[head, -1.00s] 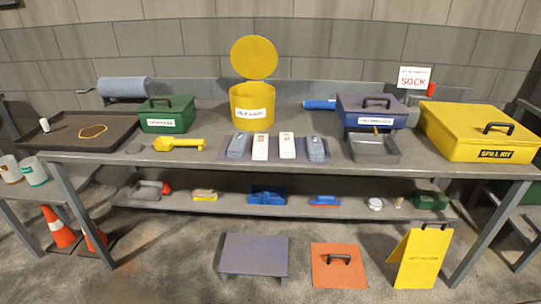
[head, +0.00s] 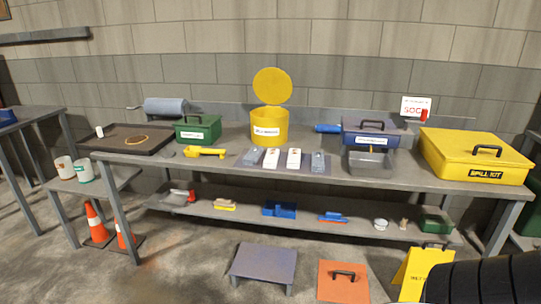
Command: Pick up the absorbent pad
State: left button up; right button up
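Several small flat packs lie in a row on a thin grey-purple mat on the workbench (head: 345,175), in the middle of the head view. Two are white, the left one (head: 271,158) and the right one (head: 294,158). Two are grey-blue, one at the left end (head: 252,157) and one at the right end (head: 318,161). They look like folded pads, but their labels are too small to read. A grey-blue roll (head: 165,107) sits at the back left of the bench. Neither of my grippers is in view.
A yellow bin (head: 268,127) with raised lid stands behind the packs. A green box (head: 198,128), a blue box (head: 371,131) and a yellow spill kit (head: 476,153) stand on the bench. A dark ribbed shape (head: 490,278) fills the lower right corner; I cannot tell what it is.

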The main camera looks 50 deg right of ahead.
aim_at(293, 160)
jog(key=z, duration=0.15)
jog(key=i, duration=2.05)
jog(key=z, duration=1.7)
jog(key=i, duration=1.05)
jog(key=z, duration=0.95)
